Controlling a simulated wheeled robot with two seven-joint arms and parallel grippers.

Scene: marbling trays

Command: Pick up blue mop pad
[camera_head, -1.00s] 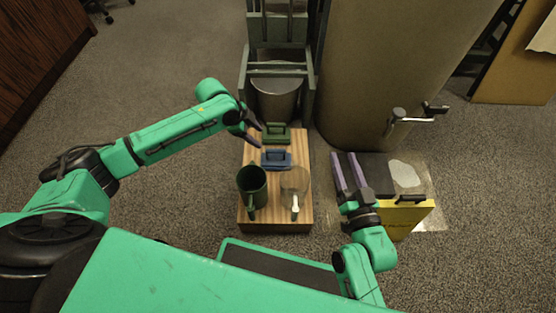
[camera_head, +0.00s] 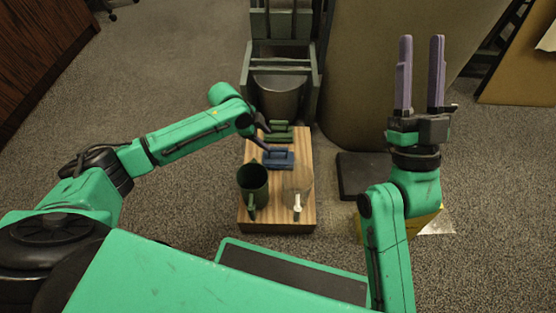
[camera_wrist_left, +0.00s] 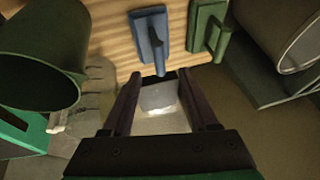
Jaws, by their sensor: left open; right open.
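The blue mop pad (camera_head: 280,159), a flat block with a raised handle, lies on the wooden board (camera_head: 247,216). It also shows at the top middle of the left wrist view (camera_wrist_left: 151,30). My left gripper (camera_head: 266,137) is open, with its fingers above the board close to the blue pad. In the left wrist view, the blue pad's handle end is just beyond the open fingers (camera_wrist_left: 160,78), and nothing is between them in grip. My right gripper (camera_head: 421,42) is open and empty, raised with its fingers pointing away, right of the board.
A similar green pad (camera_head: 279,133) lies just behind the blue one. A dark green mug (camera_head: 252,184) and a clear jug (camera_head: 298,182) stand at the board's front. A metal bucket (camera_head: 278,96) and a large beige cylinder (camera_head: 375,80) stand behind.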

